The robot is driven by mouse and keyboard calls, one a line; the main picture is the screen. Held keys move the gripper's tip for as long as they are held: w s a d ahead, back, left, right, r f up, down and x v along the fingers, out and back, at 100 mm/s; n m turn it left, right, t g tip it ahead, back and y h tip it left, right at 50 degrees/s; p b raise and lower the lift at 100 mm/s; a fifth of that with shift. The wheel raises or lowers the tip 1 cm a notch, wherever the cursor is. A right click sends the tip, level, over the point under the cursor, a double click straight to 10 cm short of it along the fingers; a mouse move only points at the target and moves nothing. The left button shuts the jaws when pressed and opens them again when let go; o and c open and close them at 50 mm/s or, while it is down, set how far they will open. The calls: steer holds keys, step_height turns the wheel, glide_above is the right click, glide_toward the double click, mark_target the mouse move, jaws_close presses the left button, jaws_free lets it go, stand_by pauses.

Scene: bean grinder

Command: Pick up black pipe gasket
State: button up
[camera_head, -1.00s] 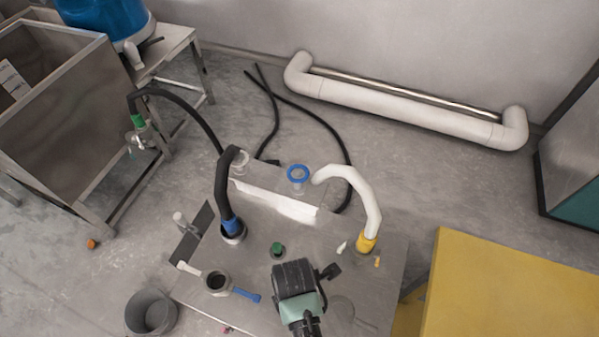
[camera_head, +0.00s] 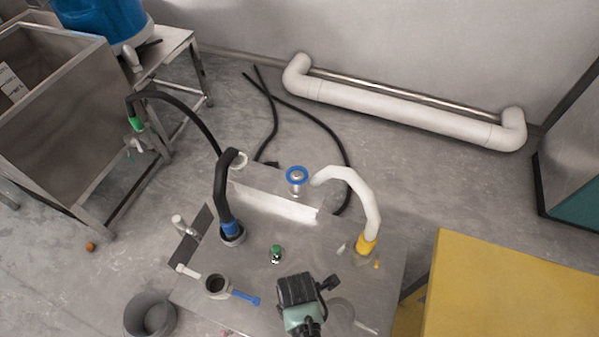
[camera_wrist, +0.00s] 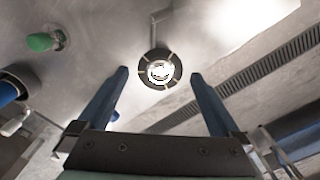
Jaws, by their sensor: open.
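A dark ring with a bright centre and pale marks across its rim, which I take as the black pipe gasket (camera_wrist: 147,56), shows in the middle of the wrist view, on or against a steel surface. My gripper (camera_wrist: 160,76) is open, its two blue fingers apart on either side of the ring in the picture. Nothing is held, and the remaining distance to the ring is hard to judge. In the head view my wrist hides the ring and the fingertips.
The steel table (camera_head: 190,290) carries a green knob (camera_head: 277,252), a blue-handled ring piece (camera_head: 216,285), a black hose (camera_head: 222,190) and a white hose (camera_head: 368,195). A green part (camera_wrist: 45,41) is left in the wrist view. A yellow block (camera_head: 510,290) stands right, a grey bin (camera_head: 140,318) lower left.

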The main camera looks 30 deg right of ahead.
steer(key=shift+f, duration=0.2)
steer(key=shift+c, duration=0.2)
steer(key=c, duration=1.3)
steer(key=shift+c, duration=0.2)
steer(key=shift+r, duration=0.1)
